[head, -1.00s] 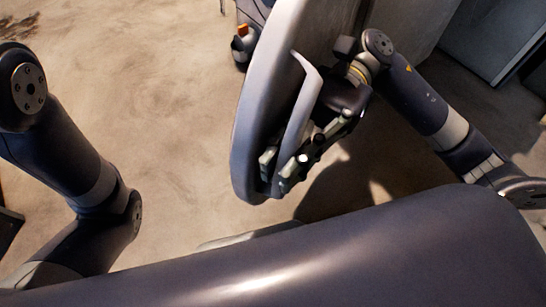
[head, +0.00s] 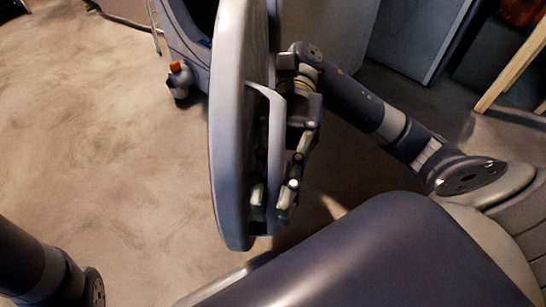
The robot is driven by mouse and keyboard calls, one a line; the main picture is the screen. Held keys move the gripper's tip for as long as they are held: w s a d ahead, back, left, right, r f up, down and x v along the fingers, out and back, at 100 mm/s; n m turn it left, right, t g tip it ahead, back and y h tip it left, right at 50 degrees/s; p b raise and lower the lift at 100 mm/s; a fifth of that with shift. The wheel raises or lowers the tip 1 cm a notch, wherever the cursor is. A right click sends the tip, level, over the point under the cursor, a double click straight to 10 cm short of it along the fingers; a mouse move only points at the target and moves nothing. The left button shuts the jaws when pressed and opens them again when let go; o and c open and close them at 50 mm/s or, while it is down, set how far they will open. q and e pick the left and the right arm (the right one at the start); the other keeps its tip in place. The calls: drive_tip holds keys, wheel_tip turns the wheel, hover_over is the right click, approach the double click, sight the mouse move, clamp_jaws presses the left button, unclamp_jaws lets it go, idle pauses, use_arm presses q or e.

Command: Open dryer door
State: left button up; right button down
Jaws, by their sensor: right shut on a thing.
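The dryer door (head: 228,130) is a thick, rounded grey panel, seen nearly edge-on in the upper middle of the head view. It stands out over the floor. Its pale handle (head: 277,140) runs down the right side of the panel. My right gripper (head: 272,197) is shut on the handle, with one finger on each side of it. The dryer's body and the door's hinge cannot be clearly made out. Part of my left arm shows at the lower left, but its gripper is out of view.
A grey-blue object with an orange-topped part (head: 178,75) stands behind the door. A grey cabinet-like box (head: 415,35) is at the upper right, with a wooden leg (head: 512,70) beside it. The concrete floor (head: 100,150) on the left is clear.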

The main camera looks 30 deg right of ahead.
drive_tip(key=c, duration=1.8)
unclamp_jaws()
drive_tip(key=shift+w+r, duration=0.1)
drive_tip(key=shift+w, duration=0.05)
drive_tip(key=shift+c, duration=0.2)
drive_tip(key=v, duration=1.2)
